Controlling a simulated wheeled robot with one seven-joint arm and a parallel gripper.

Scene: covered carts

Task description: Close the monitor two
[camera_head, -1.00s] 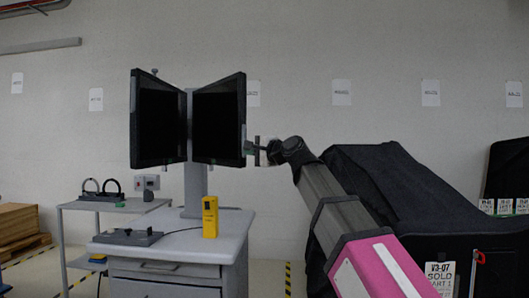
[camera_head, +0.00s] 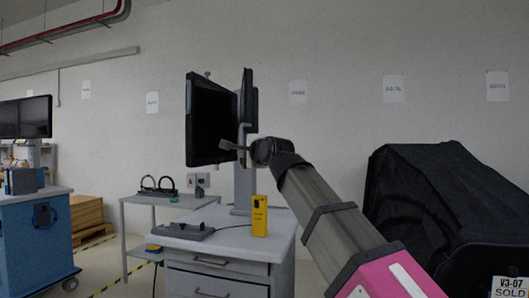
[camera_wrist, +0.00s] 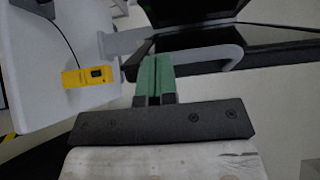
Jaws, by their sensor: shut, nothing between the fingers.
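Two black flat monitors stand on one grey post (camera_head: 242,185) above a white cart (camera_head: 225,248). In the head view the left monitor (camera_head: 210,122) shows its dark screen, angled. The right monitor (camera_head: 250,100) is seen nearly edge-on, close behind it. I cannot tell which is monitor two. My gripper (camera_head: 230,147) is shut and empty, in front of the post by the left monitor's lower right edge. In the wrist view its green fingertips (camera_wrist: 154,64) are together beside a dark panel (camera_wrist: 240,38) and a grey curved bar (camera_wrist: 210,60). Contact cannot be told.
A yellow device (camera_head: 259,216) and a black flat item (camera_head: 183,231) are on the cart top. A grey side table (camera_head: 150,200) stands behind left. A blue cart (camera_head: 35,240) is at far left. A black-covered cart (camera_head: 440,190) stands right of my arm.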

